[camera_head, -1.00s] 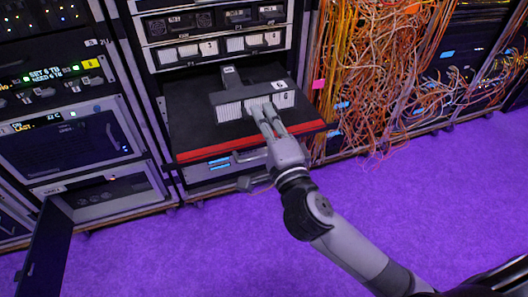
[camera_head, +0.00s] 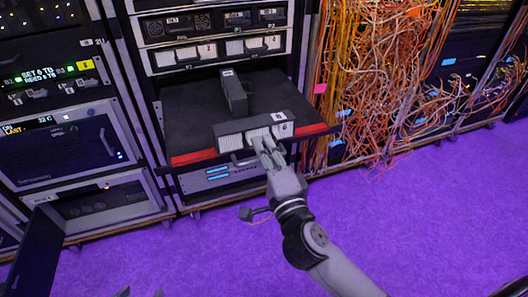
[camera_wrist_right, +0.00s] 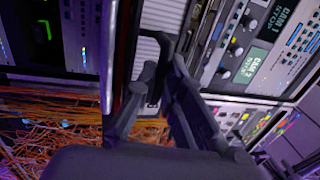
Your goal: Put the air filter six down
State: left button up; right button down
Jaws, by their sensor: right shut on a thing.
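The air filter six (camera_head: 231,142) is a dark-framed bar with a white pleated face and a "6" label at its right end. It is at the front edge of the black pull-out shelf (camera_head: 190,133), overlapping the red front strip. I cannot tell whether it rests on the shelf or hangs just above it. My right gripper (camera_head: 262,139) is shut on its front face. In the right wrist view, the gripper's fingers (camera_wrist_right: 160,88) meet the pale ribbed face of the filter (camera_wrist_right: 145,65).
A dark block (camera_head: 234,93) with a small label lies on the shelf behind the filter. Loose orange cables (camera_head: 375,75) hang in the rack to the right. An open dark door (camera_head: 42,250) stands at lower left.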

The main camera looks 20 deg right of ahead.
jog(key=shift+f, duration=0.1)
dwell(0.3)
jog(key=c, duration=2.1)
grip_release()
jog(key=shift+f, duration=0.1)
jog(key=shift+c, duration=0.2)
jog(key=o, duration=0.4)
jog(key=shift+o, duration=0.2)
